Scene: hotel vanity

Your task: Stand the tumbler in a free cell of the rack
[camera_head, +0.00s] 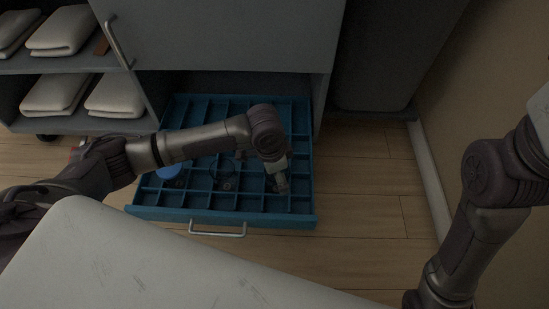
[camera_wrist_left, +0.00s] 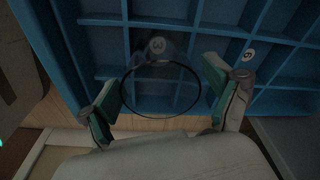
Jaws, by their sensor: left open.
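The rack is a blue drawer (camera_head: 224,219) divided into cells, pulled out low under a grey cabinet. In the left wrist view, a clear tumbler shows as a thin dark rim (camera_wrist_left: 160,117) over the rack's cells, between my left fingers and apart from both. My left gripper (camera_head: 280,184) is open over the right front cells; its spread fingers also show in the left wrist view (camera_wrist_left: 167,103). A clear round-rimmed glass (camera_head: 222,168) is in the rack left of my gripper; I cannot tell whether it is the same one. My right gripper is outside the views.
A blue round item (camera_head: 170,168) sits in the rack's left part. Numbered round labels, a 3 (camera_wrist_left: 158,45) and a 6 (camera_wrist_left: 248,55), mark it. Folded white towels (camera_head: 62,32) lie on shelves at left. A pale surface (camera_head: 130,262) fills the lower foreground. Floor right of the drawer is clear.

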